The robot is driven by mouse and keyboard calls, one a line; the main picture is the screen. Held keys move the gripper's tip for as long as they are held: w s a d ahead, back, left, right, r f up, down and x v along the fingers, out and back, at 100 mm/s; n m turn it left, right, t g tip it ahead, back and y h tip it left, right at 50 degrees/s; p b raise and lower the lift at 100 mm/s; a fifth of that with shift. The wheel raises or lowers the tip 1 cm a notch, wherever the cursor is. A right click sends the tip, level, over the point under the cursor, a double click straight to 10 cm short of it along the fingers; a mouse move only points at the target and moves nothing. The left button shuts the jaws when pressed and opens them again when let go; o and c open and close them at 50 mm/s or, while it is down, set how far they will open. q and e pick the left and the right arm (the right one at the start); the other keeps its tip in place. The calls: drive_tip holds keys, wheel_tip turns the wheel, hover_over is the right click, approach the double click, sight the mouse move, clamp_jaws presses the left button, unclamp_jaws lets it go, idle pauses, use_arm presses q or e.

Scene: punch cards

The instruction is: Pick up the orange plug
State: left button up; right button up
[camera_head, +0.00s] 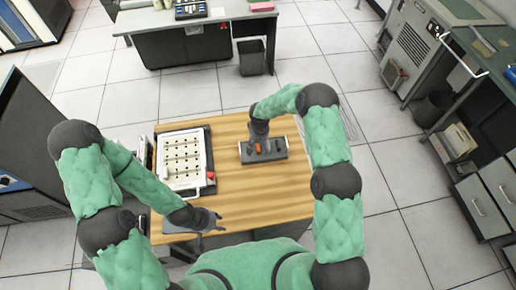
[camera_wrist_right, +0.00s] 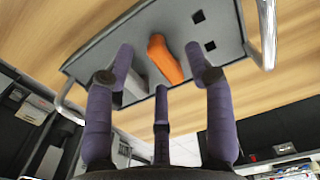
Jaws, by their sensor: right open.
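The orange plug (camera_head: 258,148) sits in a grey holder plate (camera_head: 275,156) on the wooden table. In the right wrist view the orange plug (camera_wrist_right: 165,60) stands out from the grey plate (camera_wrist_right: 220,15), between my spread fingers. A grey plug (camera_wrist_right: 135,85) is to its left, partly hidden by a finger. My right gripper (camera_head: 259,136) is over the plate; its purple fingers (camera_wrist_right: 160,62) are open around the orange plug's sides, with no clear contact. My left gripper (camera_head: 207,220) hovers empty near the table's front left, its fingers apart.
A white board with rows of holes (camera_head: 174,144) lies left of the holder, with a red knob at its corner. The plate has metal side handles (camera_wrist_right: 266,30) and two square holes. Bare wood (camera_head: 285,195) lies in front of the holder.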

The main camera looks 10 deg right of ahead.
wheel_tip(320, 180, down, 2)
drive_tip(key=shift+w, duration=0.1)
drive_tip(key=c, duration=1)
drive_tip(key=shift+r, duration=0.1)
